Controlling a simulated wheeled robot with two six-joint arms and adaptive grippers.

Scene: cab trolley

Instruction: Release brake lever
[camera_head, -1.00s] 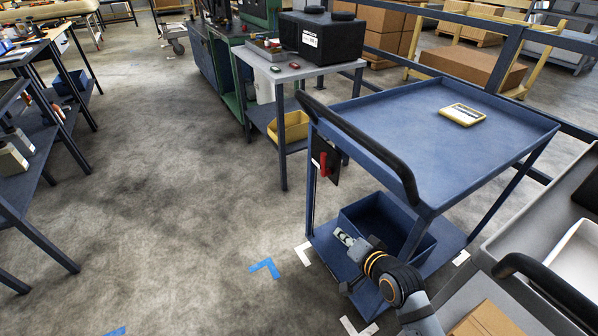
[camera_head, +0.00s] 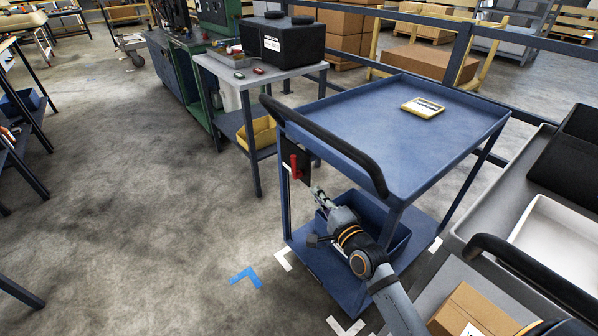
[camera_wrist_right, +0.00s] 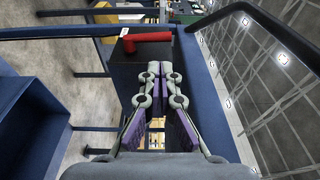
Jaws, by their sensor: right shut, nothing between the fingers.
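The red brake lever (camera_head: 295,166) is on a dark plate (camera_head: 301,172) at the near left corner post of the blue trolley (camera_head: 390,116). It points upright in the head view. My right gripper (camera_head: 317,191) is shut and empty, just below and right of the lever, apparently apart from it. In the right wrist view the red lever (camera_wrist_right: 148,38) lies across the top of the dark plate, beyond the closed fingertips (camera_wrist_right: 154,70). The fingers overlap the plate in that view; whether they touch it I cannot tell. My left gripper is out of view.
The trolley's black push handle (camera_head: 335,150) curves above my right gripper. A blue bin (camera_head: 398,243) sits on its lower shelf, and a yellow-edged device (camera_head: 422,107) lies on its top. A grey table (camera_head: 262,74) stands behind left.

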